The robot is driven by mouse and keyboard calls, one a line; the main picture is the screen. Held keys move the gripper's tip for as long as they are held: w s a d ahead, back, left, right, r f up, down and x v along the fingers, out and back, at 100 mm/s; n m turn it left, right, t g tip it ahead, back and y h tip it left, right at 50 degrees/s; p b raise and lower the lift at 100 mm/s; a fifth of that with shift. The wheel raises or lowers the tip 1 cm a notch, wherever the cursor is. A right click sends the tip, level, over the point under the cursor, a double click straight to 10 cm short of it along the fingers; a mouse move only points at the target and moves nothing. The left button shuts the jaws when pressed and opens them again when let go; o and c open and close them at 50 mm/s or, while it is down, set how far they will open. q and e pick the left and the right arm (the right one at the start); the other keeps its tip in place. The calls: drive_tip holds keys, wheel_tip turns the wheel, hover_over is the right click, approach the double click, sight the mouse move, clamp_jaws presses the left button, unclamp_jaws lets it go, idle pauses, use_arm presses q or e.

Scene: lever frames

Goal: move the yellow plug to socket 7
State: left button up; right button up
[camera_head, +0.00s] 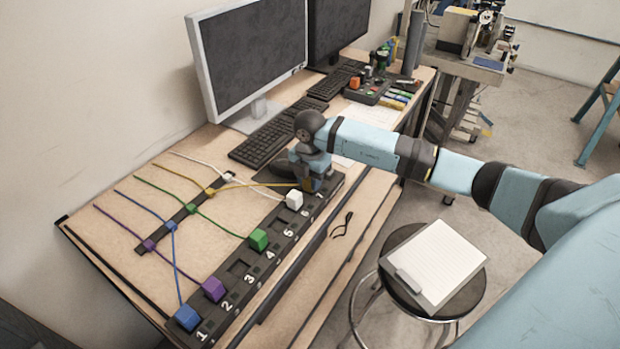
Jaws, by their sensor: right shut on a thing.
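The yellow plug (317,185) shows only as a small patch under my right gripper (312,180), which is shut on it at the socket 7 end of the dark socket strip (268,262). The gripper hides most of the plug and socket 7, so I cannot tell whether the plug is seated or just above. The yellow cable (260,184) runs left from the gripper to a clip on the thin cable bar (168,228). My left gripper is not in view.
Blue (187,317), purple (213,289), green (258,240) and white (294,200) plugs stand at sockets 1, 2, 4 and 6. Sockets 3 and 5 are empty. A keyboard (262,142) and monitor (247,58) stand behind. A stool (465,300) holds a clipboard.

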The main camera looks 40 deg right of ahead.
drive_tip(key=o, duration=1.4)
drive_tip(key=shift+r+p, duration=2.35)
drive_tip(key=shift+r, duration=1.2)
